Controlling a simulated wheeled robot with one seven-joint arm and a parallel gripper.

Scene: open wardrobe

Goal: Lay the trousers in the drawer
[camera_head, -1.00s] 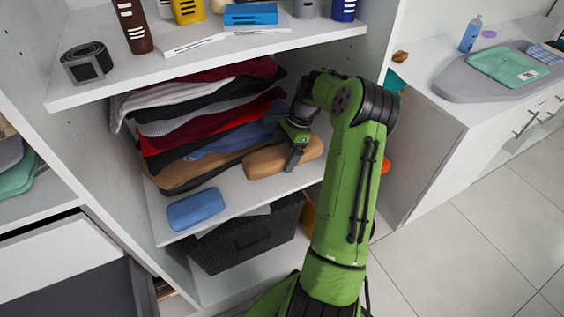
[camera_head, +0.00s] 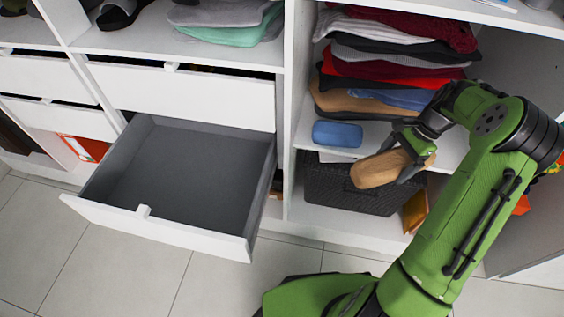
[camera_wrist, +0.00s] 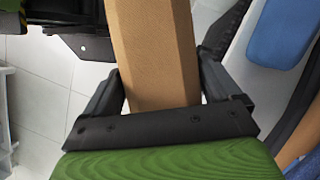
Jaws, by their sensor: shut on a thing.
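The folded tan trousers (camera_head: 378,169) are a rounded bundle held in front of the wardrobe shelves, before the black basket in the head view. My gripper (camera_head: 408,158) is shut on their right end. In the wrist view the trousers (camera_wrist: 158,50) run between the two fingers (camera_wrist: 158,88), and their far end is cut off by the frame. The drawer (camera_head: 152,226) is pulled out at the lower left, grey inside and empty. My gripper is to the right of it and apart from it.
A blue folded bundle (camera_head: 337,134) lies on the shelf by a stack of folded clothes (camera_head: 390,58). A black basket (camera_head: 325,185) stands below. A white upright panel (camera_head: 297,110) separates these shelves from the drawer side. Closed drawer fronts (camera_head: 190,96) sit above the open drawer.

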